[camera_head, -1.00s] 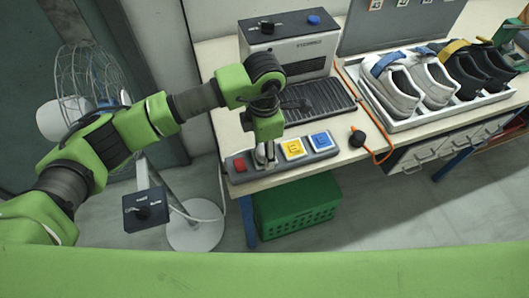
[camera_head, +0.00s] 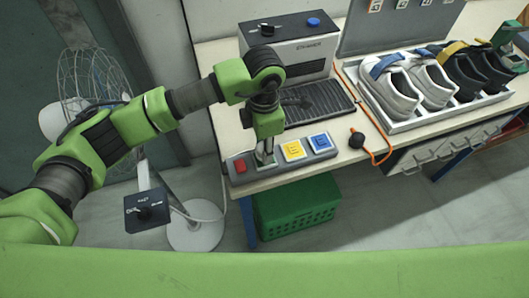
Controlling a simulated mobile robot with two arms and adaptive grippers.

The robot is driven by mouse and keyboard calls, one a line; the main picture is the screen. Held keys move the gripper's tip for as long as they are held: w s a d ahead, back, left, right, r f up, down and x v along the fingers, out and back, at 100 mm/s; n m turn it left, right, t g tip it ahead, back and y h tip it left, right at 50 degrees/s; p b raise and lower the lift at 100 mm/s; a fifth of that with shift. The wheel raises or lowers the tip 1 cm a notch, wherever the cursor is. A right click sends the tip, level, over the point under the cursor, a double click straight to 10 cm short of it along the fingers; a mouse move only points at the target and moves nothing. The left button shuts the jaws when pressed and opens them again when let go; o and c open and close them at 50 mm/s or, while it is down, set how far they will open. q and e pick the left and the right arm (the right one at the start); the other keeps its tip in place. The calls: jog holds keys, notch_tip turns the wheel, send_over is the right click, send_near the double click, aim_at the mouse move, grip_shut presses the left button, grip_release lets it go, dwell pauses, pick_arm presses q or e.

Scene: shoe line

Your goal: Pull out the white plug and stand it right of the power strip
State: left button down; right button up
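The grey power strip (camera_head: 280,163) lies along the front edge of the bench. It carries a red switch (camera_head: 240,165) at its left end, a yellow plug (camera_head: 293,150) and a blue plug (camera_head: 320,142) to the right. My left gripper (camera_head: 265,158) points down over the strip between the red switch and the yellow plug. Its fingers are small and partly hidden by the wrist. A pale patch shows at the fingertips, but I cannot make out the white plug clearly or whether it is gripped. My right gripper is out of view.
A grey machine (camera_head: 290,58) with a dark ribbed mat (camera_head: 318,101) stands behind the strip. A black round thing (camera_head: 357,139) on an orange cord lies to the right. A white tray (camera_head: 425,118) of shoes is farther right. A green crate (camera_head: 295,217) sits below the bench.

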pick_arm(q)
jog(key=shift+r+p, duration=0.65)
jog(key=shift+r, duration=1.4)
